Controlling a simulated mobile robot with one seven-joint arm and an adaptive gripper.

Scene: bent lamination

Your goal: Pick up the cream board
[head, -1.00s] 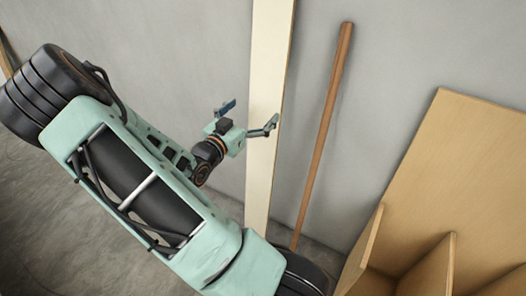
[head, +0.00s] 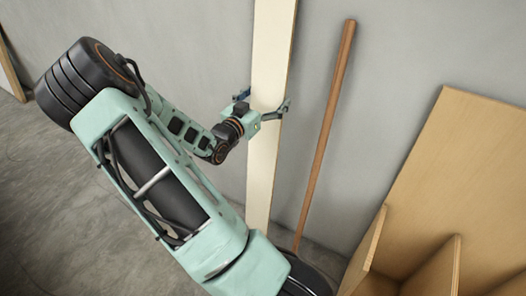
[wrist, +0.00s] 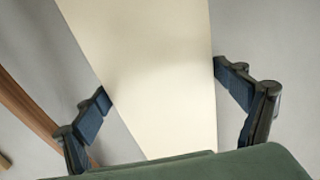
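The cream board (head: 268,60) is a long, narrow plank standing upright against the grey wall in the head view. It also fills the middle of the wrist view (wrist: 160,70). My gripper (head: 264,102) is at the board's mid-height, with one finger on each side of it. In the wrist view my gripper (wrist: 160,82) is open, its blue finger pads at the board's left and right edges. The right pad looks very close to or touching the right edge; the left pad is near the left edge. Contact is not clear. The board's lower end is hidden behind my arm.
A brown wooden pole (head: 325,135) leans on the wall just right of the board; it also shows in the wrist view (wrist: 28,105). A wooden unit with dividers (head: 450,180) stands at the right. Another board edge (head: 10,70) is at far left. Grey floor lies at lower left.

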